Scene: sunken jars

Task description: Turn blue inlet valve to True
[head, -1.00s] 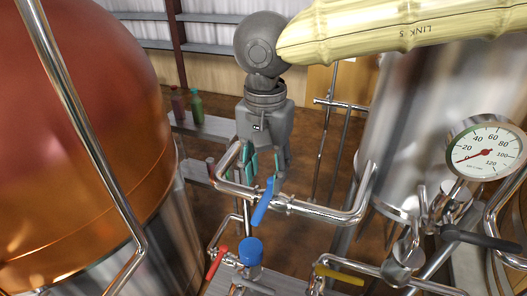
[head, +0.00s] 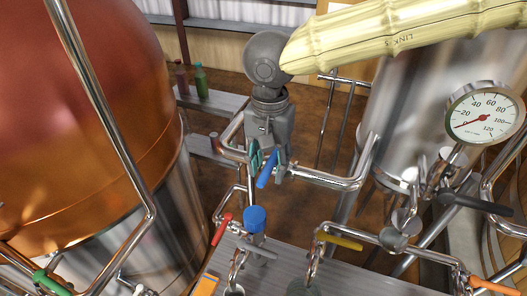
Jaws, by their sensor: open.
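The blue inlet valve has a blue lever handle (head: 267,169) on the upper horizontal steel pipe (head: 325,179). The lever slants, its upper end towards the right. My gripper (head: 267,160) is grey with teal finger pads and points down from the arm. It is open, with its fingers right at the blue lever and pipe. One teal pad shows just left of the lever. The other finger is to the right, partly behind the pipe. I cannot tell whether the fingers touch the lever.
A red lever (head: 222,229), a blue round cap (head: 255,218) and a yellow lever (head: 340,242) sit below. A copper tank (head: 90,110) fills the left. A gauge (head: 485,121) and black lever (head: 477,203) are right. Bottles (head: 200,80) stand on a grey bench behind.

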